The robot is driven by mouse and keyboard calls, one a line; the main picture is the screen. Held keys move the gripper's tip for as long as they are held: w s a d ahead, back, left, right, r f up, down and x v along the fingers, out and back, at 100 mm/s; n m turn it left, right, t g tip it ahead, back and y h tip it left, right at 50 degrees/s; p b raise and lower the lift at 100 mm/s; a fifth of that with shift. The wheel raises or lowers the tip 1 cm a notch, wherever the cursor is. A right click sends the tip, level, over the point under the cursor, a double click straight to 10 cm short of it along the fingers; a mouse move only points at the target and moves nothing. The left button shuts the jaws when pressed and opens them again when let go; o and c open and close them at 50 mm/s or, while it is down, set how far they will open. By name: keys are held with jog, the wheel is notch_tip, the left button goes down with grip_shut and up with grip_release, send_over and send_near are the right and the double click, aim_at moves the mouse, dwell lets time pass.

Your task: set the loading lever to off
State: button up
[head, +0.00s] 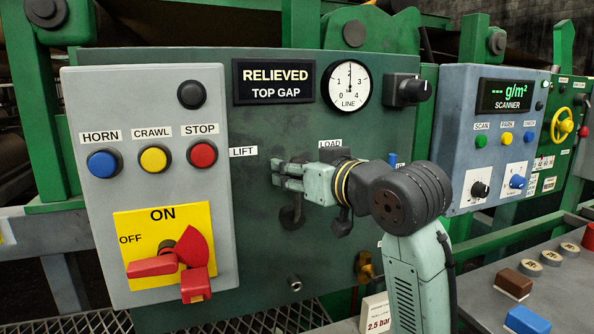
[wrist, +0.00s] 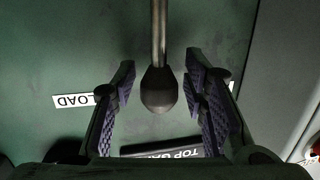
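The loading lever shows in the wrist view as a metal rod with a dark rounded knob (wrist: 158,92). The LOAD label (head: 330,144) is on the dark green panel, right of my fingertips in the head view; the LIFT label (head: 243,151) is to their left. My gripper (head: 276,177) is in front of the panel between the two labels. In the wrist view my gripper (wrist: 160,72) is open, with the knob between its fingers and a gap on each side. In the head view my gripper hides much of the lever area. No off mark for this lever is visible.
Left is a grey box (head: 75,130) with buttons and a red ON/OFF switch (head: 183,262). Above are the RELIEVED TOP GAP sign (head: 273,81), the LINE gauge (head: 348,86) and a black knob (head: 405,90). The scanner box (head: 460,110) stands at right. A desk with buttons (head: 480,290) is at lower right.

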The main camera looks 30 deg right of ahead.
jog(key=shift+o, duration=0.3)
jog(key=s+r, duration=0.1)
jog(key=s, duration=1.1)
jog(key=shift+a+r, duration=0.25)
jog(key=shift+r, duration=0.1)
